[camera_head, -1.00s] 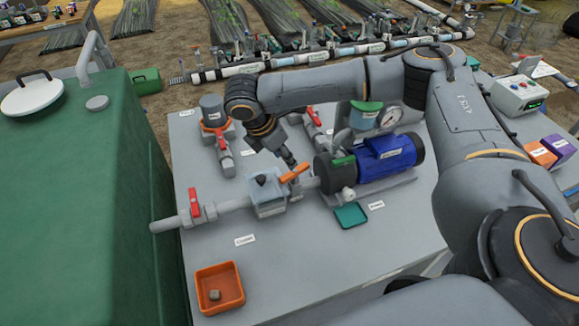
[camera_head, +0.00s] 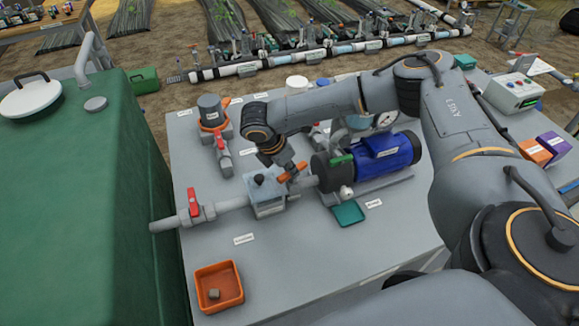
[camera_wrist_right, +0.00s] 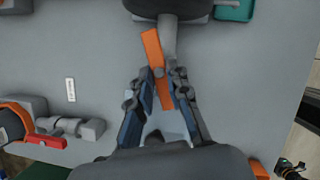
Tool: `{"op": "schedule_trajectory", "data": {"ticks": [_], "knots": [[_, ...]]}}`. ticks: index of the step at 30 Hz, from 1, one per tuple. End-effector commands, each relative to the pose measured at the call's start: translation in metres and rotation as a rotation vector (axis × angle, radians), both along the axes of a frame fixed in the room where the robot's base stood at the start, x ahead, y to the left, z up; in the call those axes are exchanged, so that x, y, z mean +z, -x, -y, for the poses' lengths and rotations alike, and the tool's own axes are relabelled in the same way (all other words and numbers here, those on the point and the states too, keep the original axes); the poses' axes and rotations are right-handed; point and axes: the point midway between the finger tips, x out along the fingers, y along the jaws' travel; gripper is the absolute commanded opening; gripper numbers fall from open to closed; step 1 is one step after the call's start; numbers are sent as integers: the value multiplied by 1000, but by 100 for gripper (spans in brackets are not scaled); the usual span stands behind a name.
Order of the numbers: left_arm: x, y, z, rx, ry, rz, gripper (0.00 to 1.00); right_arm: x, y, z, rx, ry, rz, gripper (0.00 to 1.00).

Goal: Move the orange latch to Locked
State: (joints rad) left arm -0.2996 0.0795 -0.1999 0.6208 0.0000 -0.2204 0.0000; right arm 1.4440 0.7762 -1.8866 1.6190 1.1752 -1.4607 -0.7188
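The orange latch (camera_head: 291,173) is a short bar on the pipe between the clear-topped grey box (camera_head: 267,193) and the blue pump (camera_head: 385,157). In the head view it slants up to the right. In the right wrist view the latch (camera_wrist_right: 152,47) runs from the upper middle down between my fingers. My right gripper (camera_wrist_right: 163,76) is open, one finger on each side of the latch's lower part, with visible gaps. In the head view my right gripper (camera_head: 287,164) comes down just behind the latch and its fingertips are partly hidden. My left gripper is not in view.
A red-handled valve (camera_head: 193,203) sits on the pipe at left. An orange tray (camera_head: 235,292) holding a small grey block is at the front left, and a teal tray (camera_head: 349,214) lies below the pump. The green tank (camera_head: 90,210) borders the bench.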

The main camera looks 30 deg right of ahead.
Motion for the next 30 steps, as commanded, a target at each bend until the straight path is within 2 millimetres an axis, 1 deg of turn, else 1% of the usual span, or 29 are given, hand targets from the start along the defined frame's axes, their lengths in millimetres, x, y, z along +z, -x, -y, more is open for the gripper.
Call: {"op": "schedule_trajectory", "data": {"ticks": [5,7,13,18,22,30], "knots": [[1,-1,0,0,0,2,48,1,0,0,-3,0,-1,0],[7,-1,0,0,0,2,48,2,0,0,-20,0,-3,0],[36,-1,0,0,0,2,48,6,-1,-1,-162,0,-5,0],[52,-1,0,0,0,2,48,4,-3,0,-302,0,-3,0],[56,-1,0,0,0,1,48,2,-3,0,-359,0,-2,0],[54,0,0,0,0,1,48,0,-4,1,-371,1,1,0]]}}
